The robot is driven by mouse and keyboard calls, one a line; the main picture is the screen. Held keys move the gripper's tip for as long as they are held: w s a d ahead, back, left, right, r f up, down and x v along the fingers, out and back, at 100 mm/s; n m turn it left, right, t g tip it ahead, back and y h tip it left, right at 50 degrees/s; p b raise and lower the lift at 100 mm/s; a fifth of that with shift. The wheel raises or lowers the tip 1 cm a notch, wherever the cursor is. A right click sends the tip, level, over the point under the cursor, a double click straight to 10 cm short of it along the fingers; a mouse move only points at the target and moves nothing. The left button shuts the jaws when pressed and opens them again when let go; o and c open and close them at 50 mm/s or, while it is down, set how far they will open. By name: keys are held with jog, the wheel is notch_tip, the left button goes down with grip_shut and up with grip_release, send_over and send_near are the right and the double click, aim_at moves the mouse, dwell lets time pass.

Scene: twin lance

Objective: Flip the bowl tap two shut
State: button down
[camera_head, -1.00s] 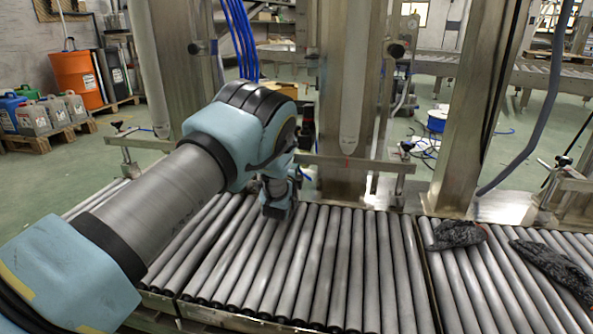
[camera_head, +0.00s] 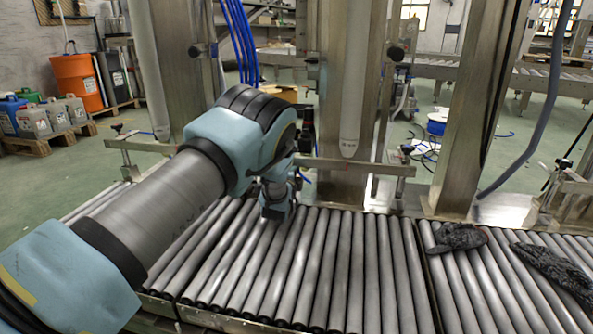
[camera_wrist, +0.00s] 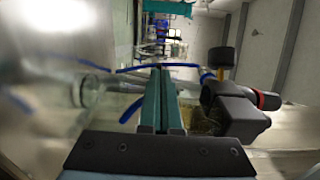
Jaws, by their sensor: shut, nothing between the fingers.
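My gripper (camera_wrist: 161,72) shows in the wrist view as two teal fingers pressed together with nothing between them. To their right is a black fitting (camera_wrist: 232,112) with a red ring and a dark knob on a brass stem. It looks like a tap, but no label shows which one it is. The fingers appear beside it; I cannot tell whether they touch it. In the head view my arm's end is above the rollers in front of the steel posts, and my arm hides the fingertips and any tap there.
A roller conveyor (camera_head: 345,270) runs across the front. Steel posts (camera_head: 345,100) and a clamp rail (camera_head: 360,166) stand behind it. Dark cloths (camera_head: 459,237) lie on the rollers at right. Blue hoses (camera_head: 240,40) hang behind my arm. A blue hose (camera_wrist: 160,67) crosses behind the fingers.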

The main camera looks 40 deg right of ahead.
jog(key=shift+w, duration=0.2)
jog(key=shift+w+d+b, duration=0.7)
jog(key=shift+w+d, duration=0.05)
jog(key=shift+w, duration=0.3)
jog(key=shift+w+d, duration=0.15)
dwell(0.4)
